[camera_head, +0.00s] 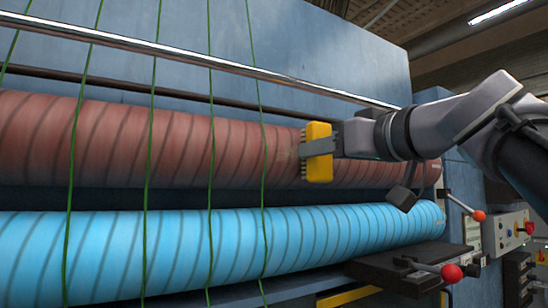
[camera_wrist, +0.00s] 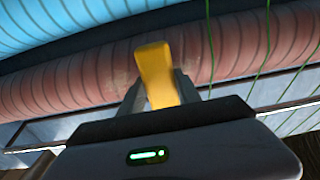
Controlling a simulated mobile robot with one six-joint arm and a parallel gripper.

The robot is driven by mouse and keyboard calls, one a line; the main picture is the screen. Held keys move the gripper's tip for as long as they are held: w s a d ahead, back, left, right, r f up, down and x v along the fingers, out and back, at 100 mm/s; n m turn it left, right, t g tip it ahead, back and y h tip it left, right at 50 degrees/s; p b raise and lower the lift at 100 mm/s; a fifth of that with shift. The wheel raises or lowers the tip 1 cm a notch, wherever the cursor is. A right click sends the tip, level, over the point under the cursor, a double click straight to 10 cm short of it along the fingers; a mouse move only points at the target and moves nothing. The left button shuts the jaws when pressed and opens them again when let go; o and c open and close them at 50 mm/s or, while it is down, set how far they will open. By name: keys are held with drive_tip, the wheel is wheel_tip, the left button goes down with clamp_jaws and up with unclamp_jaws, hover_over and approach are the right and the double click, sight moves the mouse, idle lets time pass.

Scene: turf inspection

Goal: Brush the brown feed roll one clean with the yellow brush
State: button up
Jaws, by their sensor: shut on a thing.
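The brown feed roll (camera_head: 225,150) runs across the machine above a blue roll, with dark spiral stripes. It also shows in the wrist view (camera_wrist: 80,82). My gripper (camera_head: 330,148) is shut on the yellow brush (camera_head: 319,168), and its fingers flank the brush in the wrist view (camera_wrist: 155,65). The brush's bristles face left at the roll's surface; I cannot tell whether they touch. A pale dusty patch (camera_head: 285,154) shows on the brown roll just left of the bristles. In the wrist view a pale patch (camera_wrist: 122,78) lies beside the brush.
The blue roll (camera_head: 180,250) lies below. Several green strands (camera_head: 211,120) hang vertically in front of both rolls, left of the brush. A metal bar (camera_head: 200,56) runs above.

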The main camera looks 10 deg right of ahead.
drive_tip(key=shift+s+a+b, duration=0.25)
drive_tip(key=shift+s+a, duration=0.05)
drive_tip(key=shift+a, duration=0.45)
drive_tip(key=shift+s+a+b, duration=0.2)
drive_tip(key=shift+s+a, duration=0.05)
drive_tip(key=shift+a, duration=0.45)
drive_tip(key=shift+s+a+r+b, duration=0.15)
drive_tip(key=shift+s+a, duration=0.1)
drive_tip(key=shift+a, duration=0.25)
drive_tip(key=shift+s+a+f+b, duration=0.1)
drive_tip(key=shift+s+a, duration=0.2)
drive_tip(key=shift+a, duration=0.2)
drive_tip(key=shift+s+a+r+b, duration=0.15)
drive_tip(key=shift+s+a, duration=0.1)
drive_tip(key=shift+a, duration=0.25)
drive_tip(key=shift+w+d+f, duration=0.1)
drive_tip(key=shift+w+d, duration=0.35)
drive_tip(key=shift+d, duration=0.55)
drive_tip(key=shift+w+d+f, duration=0.1)
drive_tip(key=shift+w+d, duration=0.35)
drive_tip(key=shift+d, duration=0.55)
drive_tip(key=shift+w+d, duration=0.45)
drive_tip(key=shift+d, duration=0.55)
drive_tip(key=w+d+p, duration=0.3)
drive_tip(key=d, duration=0.6)
drive_tip(key=shift+w, duration=0.15)
drive_tip(key=shift+d, duration=0.1)
drive_tip(key=shift+b+v, duration=0.95)
drive_tip(key=shift+v, duration=2)
